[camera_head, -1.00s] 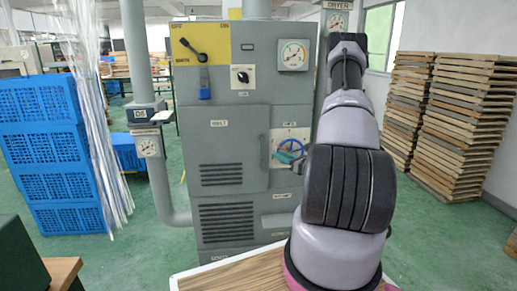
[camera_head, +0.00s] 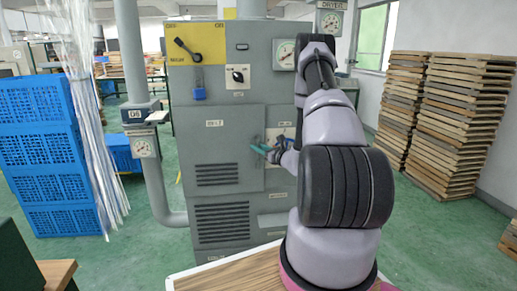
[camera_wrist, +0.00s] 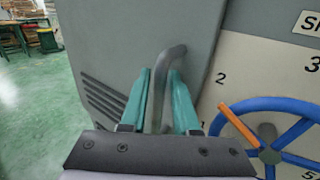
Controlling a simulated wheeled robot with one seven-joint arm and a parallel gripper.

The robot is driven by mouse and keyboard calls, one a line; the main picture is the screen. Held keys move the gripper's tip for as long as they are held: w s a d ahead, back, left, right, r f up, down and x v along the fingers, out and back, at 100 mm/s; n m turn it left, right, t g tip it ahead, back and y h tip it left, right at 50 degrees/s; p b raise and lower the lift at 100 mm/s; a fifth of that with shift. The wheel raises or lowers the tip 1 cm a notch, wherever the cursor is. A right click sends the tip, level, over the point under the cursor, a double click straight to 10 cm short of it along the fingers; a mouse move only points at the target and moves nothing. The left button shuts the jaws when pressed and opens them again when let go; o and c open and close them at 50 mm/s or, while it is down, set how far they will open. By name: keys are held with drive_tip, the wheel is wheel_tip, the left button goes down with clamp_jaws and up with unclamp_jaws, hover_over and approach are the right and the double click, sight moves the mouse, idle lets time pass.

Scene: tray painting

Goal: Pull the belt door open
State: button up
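The belt door (camera_head: 231,148) is a grey panel with a vent on the front of the machine, and it looks shut. In the wrist view the door (camera_wrist: 125,35) fills the upper middle. Its grey bar handle (camera_wrist: 163,80) stands at the door's right edge. My gripper (camera_wrist: 160,78) is open, with one teal finger on each side of the handle. I cannot tell whether either finger touches it. In the head view my gripper (camera_head: 262,149) is at the door's right edge and hides most of the handle.
A blue valve wheel (camera_wrist: 275,140) with an orange spoke sits close to the right of my gripper. The yellow switch plate (camera_head: 197,45) and a blue padlock (camera_head: 199,94) are above the door. Blue crates (camera_head: 45,155) stand at the left, with green floor between.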

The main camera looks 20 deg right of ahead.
clamp_jaws()
idle(1.3)
